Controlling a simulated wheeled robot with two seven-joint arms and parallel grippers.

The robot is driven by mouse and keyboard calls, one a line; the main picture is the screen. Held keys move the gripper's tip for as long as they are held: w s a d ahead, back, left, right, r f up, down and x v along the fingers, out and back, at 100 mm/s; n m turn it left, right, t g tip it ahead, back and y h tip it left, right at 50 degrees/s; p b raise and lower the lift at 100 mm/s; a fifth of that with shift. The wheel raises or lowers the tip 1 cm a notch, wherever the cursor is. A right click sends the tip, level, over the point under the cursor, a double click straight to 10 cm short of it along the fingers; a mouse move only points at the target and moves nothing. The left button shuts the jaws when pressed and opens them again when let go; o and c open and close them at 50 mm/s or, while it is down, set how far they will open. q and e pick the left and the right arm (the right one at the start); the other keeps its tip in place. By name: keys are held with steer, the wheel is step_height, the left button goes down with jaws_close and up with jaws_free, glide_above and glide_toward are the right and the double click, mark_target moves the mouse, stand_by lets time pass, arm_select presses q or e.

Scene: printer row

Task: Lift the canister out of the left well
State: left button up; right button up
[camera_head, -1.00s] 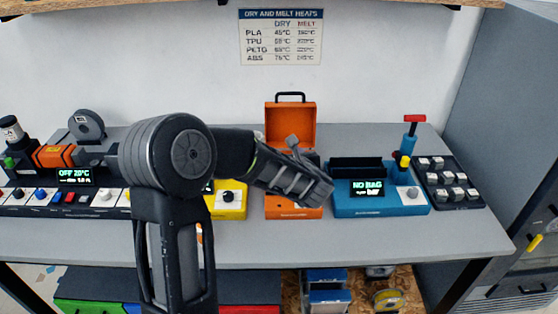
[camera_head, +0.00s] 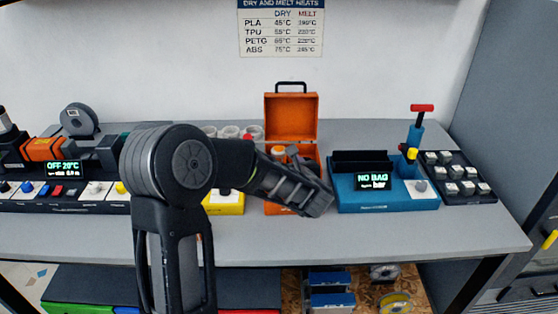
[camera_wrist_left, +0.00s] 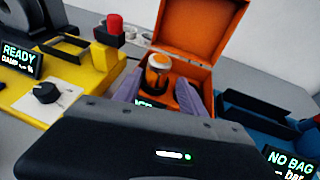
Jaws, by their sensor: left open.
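The orange case (camera_head: 292,117) stands open with its lid up, and also shows in the left wrist view (camera_wrist_left: 187,38). In the head view the left gripper (camera_head: 293,158) partly covers the case. The canister's lower part is hidden. My right gripper is not in view.
A yellow unit (camera_wrist_left: 72,75) with a red-topped post and knob stands left of the case. A blue unit (camera_head: 385,192) reading NO BAG stands close on the right. A dark tray (camera_head: 458,178) of small blocks is farther right. The front of the grey table (camera_head: 380,235) is clear.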

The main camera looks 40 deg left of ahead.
mark_target(281, 156)
arm_select(q)
steer(key=shift+x, duration=1.3)
steer(key=shift+p, duration=0.3)
steer(key=shift+w+a+f, duration=0.1)
steer(key=shift+w+a, duration=0.1)
steer(key=shift+a, duration=0.1)
steer(key=p+x, duration=0.2)
steer(key=x, duration=0.1)
steer(key=shift+w+a+f, duration=0.1)
steer(key=shift+a+f, duration=0.05)
steer(key=shift+a, duration=0.1)
steer(key=shift+w+a+f, duration=0.2)
steer(key=shift+w+a, duration=0.05)
steer(key=shift+w, duration=0.05)
steer(key=shift+c, duration=0.5)
jaws_close()
